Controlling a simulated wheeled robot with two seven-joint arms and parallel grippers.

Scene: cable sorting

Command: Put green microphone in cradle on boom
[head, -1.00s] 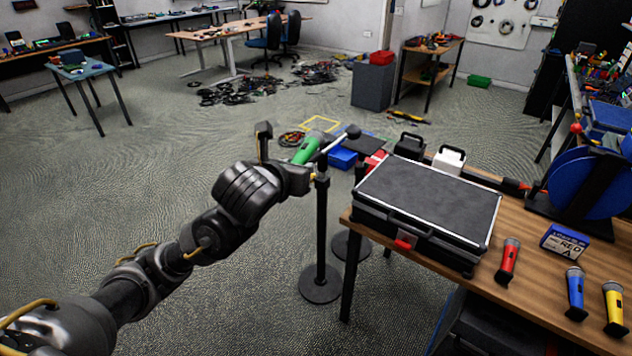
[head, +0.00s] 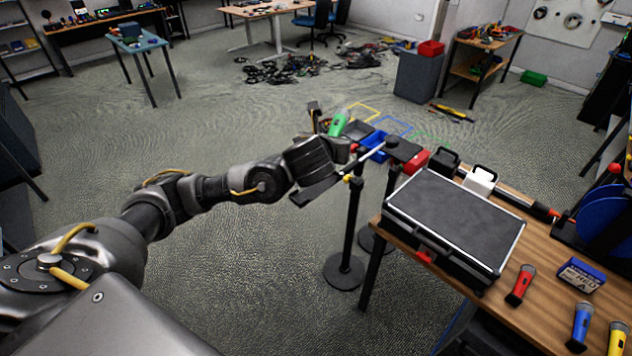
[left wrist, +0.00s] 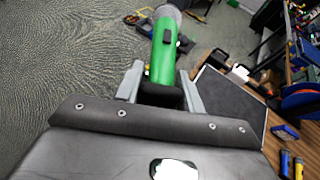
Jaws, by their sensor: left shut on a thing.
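The green microphone (head: 338,122) is in my left gripper (head: 331,130), raised above the floor, its head tilted up and away. In the left wrist view the microphone (left wrist: 163,58) stands between the two grey fingers (left wrist: 160,88), grille at the top of the picture. The boom stand (head: 352,225) has a black pole on a round base. Its slanted boom arm (head: 370,155) runs up to a dark round end (head: 392,142), right of the gripper. My forearm and gripper partly cover the stand's top, and I cannot make out the cradle clearly. My right gripper is out of view.
A wooden table (head: 543,250) at right bears a black case (head: 455,222), a red microphone (head: 521,285), a blue one (head: 580,325) and a yellow one (head: 617,338). A second stand is close behind the boom stand. The left floor is clear.

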